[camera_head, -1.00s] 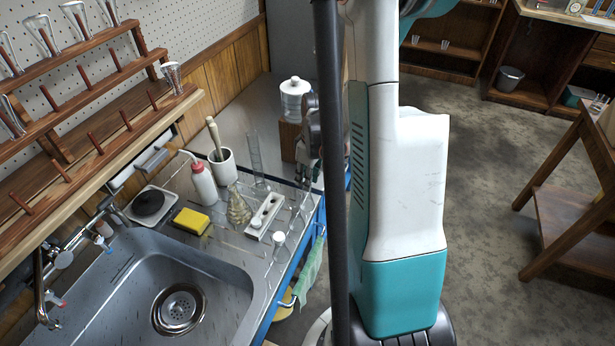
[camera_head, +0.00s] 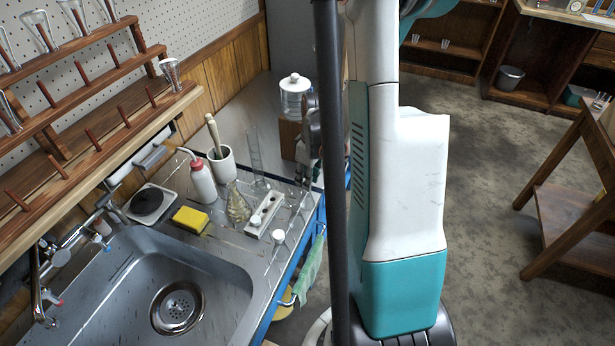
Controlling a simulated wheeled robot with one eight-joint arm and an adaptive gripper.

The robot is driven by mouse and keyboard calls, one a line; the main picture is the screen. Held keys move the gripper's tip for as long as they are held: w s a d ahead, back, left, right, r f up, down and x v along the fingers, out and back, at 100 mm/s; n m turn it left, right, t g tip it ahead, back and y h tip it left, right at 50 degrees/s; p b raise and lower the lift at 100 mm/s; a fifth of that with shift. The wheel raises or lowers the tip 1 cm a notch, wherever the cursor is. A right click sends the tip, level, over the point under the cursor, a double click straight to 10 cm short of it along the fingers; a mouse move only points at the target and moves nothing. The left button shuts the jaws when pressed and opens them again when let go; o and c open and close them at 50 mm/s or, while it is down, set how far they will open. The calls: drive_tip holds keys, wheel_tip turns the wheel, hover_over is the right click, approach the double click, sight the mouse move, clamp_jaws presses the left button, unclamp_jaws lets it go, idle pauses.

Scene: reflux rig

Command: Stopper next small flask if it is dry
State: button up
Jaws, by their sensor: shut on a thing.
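My gripper (camera_head: 314,168) is mostly hidden behind the black pole, over the counter's right edge. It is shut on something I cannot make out. A white stopper block (camera_head: 266,214) lies on the counter left of it, with a white stopper (camera_head: 256,221) and dark holes. A second white stopper (camera_head: 278,237) stands up nearer the counter edge, seemingly in a clear small flask whose glass is hard to see. Other thin clear glassware near the block is too faint to tell apart. I cannot see whether any small flask is wet or dry.
The sink (camera_head: 175,285) fills the near left. A conical flask (camera_head: 238,205), wash bottle (camera_head: 203,182), mortar (camera_head: 222,165), tall cylinder (camera_head: 255,155), yellow sponge (camera_head: 191,220) and balance (camera_head: 152,203) crowd the counter. A wooden drying rack (camera_head: 95,105) stands on the left.

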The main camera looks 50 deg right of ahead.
drive_tip(key=shift+f+b, duration=0.5)
drive_tip(key=shift+f, duration=0.05)
idle(0.4)
drive_tip(key=o, duration=0.8)
drive_tip(key=r, duration=0.4)
drive_tip(key=s+r, duration=0.1)
drive_tip(key=r, duration=0.7)
drive_tip(key=shift+s+d, duration=0.2)
